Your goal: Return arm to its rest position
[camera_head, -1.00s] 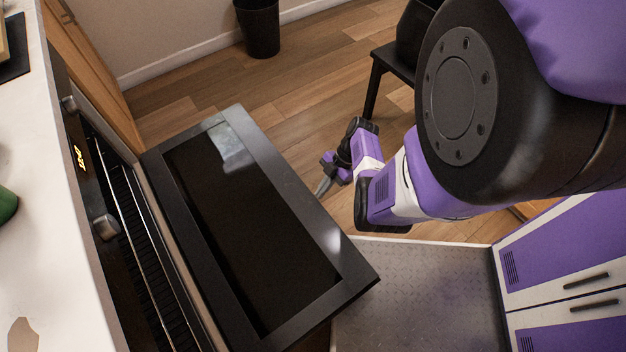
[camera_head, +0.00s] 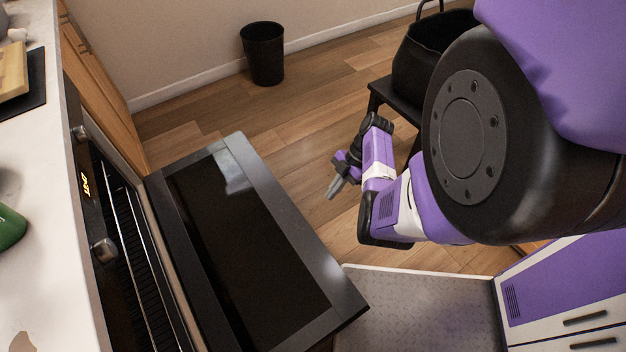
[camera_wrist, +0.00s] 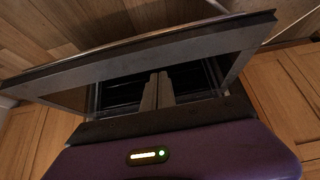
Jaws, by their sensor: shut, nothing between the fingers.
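My gripper (camera_head: 334,187) is at the end of my purple and white arm, over the wooden floor to the right of the open oven door. In the wrist view its two fingers (camera_wrist: 157,92) are together with nothing between them. The oven door (camera_head: 245,245) is folded down, with a dark glass panel and grey frame. A gap of floor shows between the fingertips and the door's edge in the head view. The door also shows beyond the fingers in the wrist view (camera_wrist: 215,38).
The oven (camera_head: 112,215) stands open at the left under a white counter (camera_head: 35,180). A black bin (camera_head: 264,55) stands by the wall. A black stool (camera_head: 392,98) bearing a dark bag (camera_head: 425,50) is behind my arm. Floor between bin and door is clear.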

